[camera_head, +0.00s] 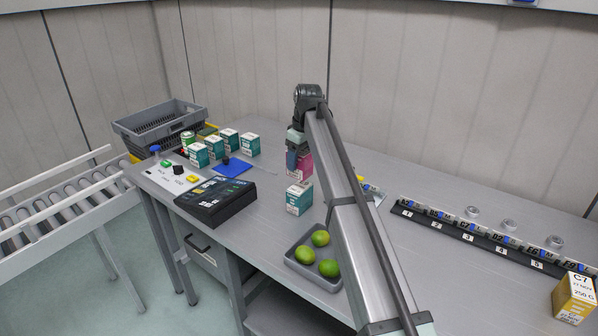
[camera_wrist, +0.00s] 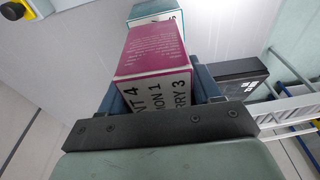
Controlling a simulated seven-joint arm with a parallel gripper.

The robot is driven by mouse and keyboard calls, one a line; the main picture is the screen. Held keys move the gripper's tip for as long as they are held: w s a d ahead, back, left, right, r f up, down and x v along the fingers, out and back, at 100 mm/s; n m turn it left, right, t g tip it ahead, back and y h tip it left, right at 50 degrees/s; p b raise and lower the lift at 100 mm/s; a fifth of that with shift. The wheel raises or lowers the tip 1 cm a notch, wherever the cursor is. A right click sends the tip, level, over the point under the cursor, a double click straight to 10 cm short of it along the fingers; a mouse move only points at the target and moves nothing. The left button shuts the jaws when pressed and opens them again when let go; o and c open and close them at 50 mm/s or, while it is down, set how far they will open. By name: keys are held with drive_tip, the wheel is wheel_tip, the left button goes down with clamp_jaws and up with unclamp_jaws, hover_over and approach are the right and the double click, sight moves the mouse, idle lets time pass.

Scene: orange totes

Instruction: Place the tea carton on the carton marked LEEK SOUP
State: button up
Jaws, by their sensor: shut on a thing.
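My gripper (camera_head: 293,150) is shut on a magenta carton (camera_head: 304,166). The wrist view shows this carton (camera_wrist: 152,50) between the fingers, with large dark print on its pale face; I cannot read the word tea on it. I cannot tell whether it touches the table. A teal and white carton (camera_head: 299,199) stands apart on the table in front of it; a teal carton (camera_wrist: 155,11) shows beyond the held one in the wrist view. More teal and white cartons (camera_head: 249,145) stand at the back left. Their lettering is too small to read, so I cannot tell which is marked LEEK SOUP.
A black device (camera_head: 215,203) and a blue mat (camera_head: 231,168) lie to the left. A grey tray (camera_head: 293,268) with three limes is near the front edge. Grey crate (camera_head: 160,120) at back left. A labelled rack (camera_head: 480,240) and yellow carton (camera_head: 574,298) are at right.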

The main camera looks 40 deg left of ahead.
sight(299, 170)
drive_tip(key=shift+f, duration=2.15)
drive_tip(key=shift+f, duration=0.15)
drive_tip(key=o, duration=1.2)
drive_tip(key=r, duration=0.4)
drive_tip(key=d+r, duration=0.1)
drive_tip(key=r, duration=0.7)
drive_tip(key=shift+d+r, duration=0.1)
drive_tip(key=shift+d, duration=0.3)
